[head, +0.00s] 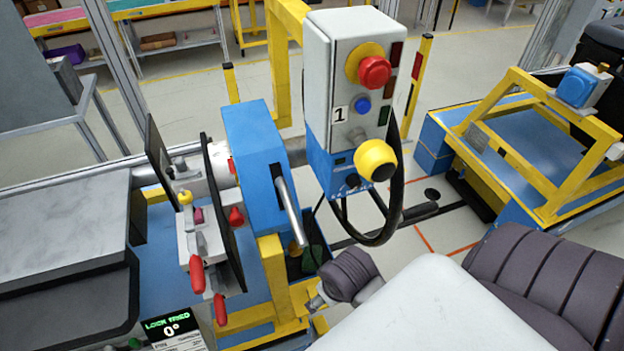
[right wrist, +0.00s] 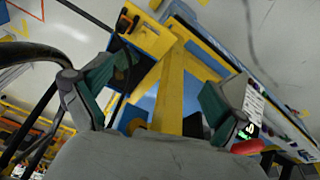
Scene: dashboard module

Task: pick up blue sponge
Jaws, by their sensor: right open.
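I cannot clearly make out a blue sponge in either view. In the right wrist view my right gripper (right wrist: 165,88) is open, with its two green-padded fingers wide apart and nothing between them. A yellow post lies beyond the gap between the fingers. A small blue bin (right wrist: 119,55) shows beyond the left finger, its contents mostly hidden. In the head view a dark bin (head: 313,258) with something dark green in it sits behind the yellow post. My right wrist (head: 350,275) is just in front of it, with the fingers hard to make out. My left gripper is not in view.
A control box (head: 345,90) with red, blue and yellow knobs hangs on a yellow post, its black cable looping below. A blue housing (head: 258,165) with a metal lever stands left of it.

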